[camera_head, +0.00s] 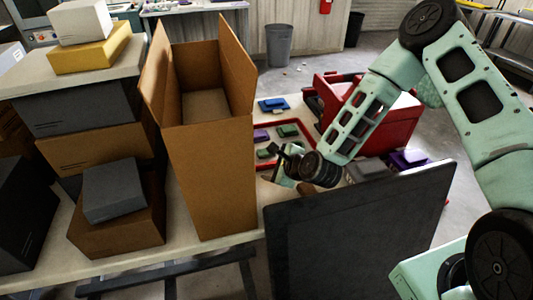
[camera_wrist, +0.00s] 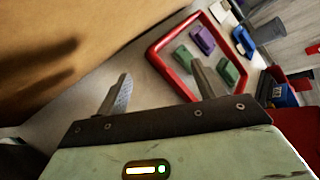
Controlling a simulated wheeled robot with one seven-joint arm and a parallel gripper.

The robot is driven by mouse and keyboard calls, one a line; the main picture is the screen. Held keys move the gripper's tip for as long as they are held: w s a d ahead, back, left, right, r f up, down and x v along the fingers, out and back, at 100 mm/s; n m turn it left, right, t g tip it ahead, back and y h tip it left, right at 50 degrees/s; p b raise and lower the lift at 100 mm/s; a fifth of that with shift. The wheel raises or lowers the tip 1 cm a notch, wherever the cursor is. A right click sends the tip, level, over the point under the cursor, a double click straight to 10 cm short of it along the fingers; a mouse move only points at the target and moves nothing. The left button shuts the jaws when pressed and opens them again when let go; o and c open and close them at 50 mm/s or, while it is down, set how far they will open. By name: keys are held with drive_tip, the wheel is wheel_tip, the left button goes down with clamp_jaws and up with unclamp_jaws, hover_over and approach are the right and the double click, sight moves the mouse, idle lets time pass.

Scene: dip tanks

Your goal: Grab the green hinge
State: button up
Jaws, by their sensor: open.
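Two small green pieces lie inside a red-rimmed tray (camera_head: 306,131); I cannot tell which one is a hinge. In the head view one green piece (camera_head: 288,131) is on the right and the other green piece (camera_head: 265,154) nearer the front. The wrist view shows a green piece (camera_wrist: 186,59) and another green piece (camera_wrist: 229,71) past my right finger. My gripper (camera_wrist: 160,68) is open, with nothing between its fingers. In the head view my gripper (camera_head: 283,158) is by the near side of the tray, partly hidden by my wrist.
A purple piece (camera_head: 261,135) shares the tray. A blue piece (camera_head: 272,104) lies behind it, and a red bin (camera_head: 386,118) stands to the right. A tall open cardboard box (camera_head: 212,180) stands close on the left. A dark panel (camera_head: 350,235) rises in front.

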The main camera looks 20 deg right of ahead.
sight(265, 149)
drive_tip(key=m+t+h, duration=0.1)
drive_tip(key=m, duration=0.2)
drive_tip(key=w+f+m, duration=0.1)
drive_tip(key=m, duration=0.2)
drive_tip(key=w+d+f+m+t+h, duration=0.1)
drive_tip(key=m, duration=0.3)
drive_tip(key=shift+f+t+h, duration=0.1)
drive_tip(key=shift+t+h, duration=0.2)
drive_tip(key=m, duration=0.1)
drive_tip(key=m+h, duration=0.1)
drive_tip(key=d+m, duration=0.1)
drive_tip(key=shift+w+f+h, duration=0.2)
drive_tip(key=shift+w+h, duration=0.05)
drive_tip(key=shift+h, duration=0.05)
drive_tip(key=shift+m, duration=0.3)
drive_tip(key=p+x, duration=0.3)
drive_tip(key=x, duration=0.9)
drive_tip(key=shift+r, duration=0.2)
drive_tip(key=c, duration=0.8)
drive_tip(key=shift+r, duration=0.15)
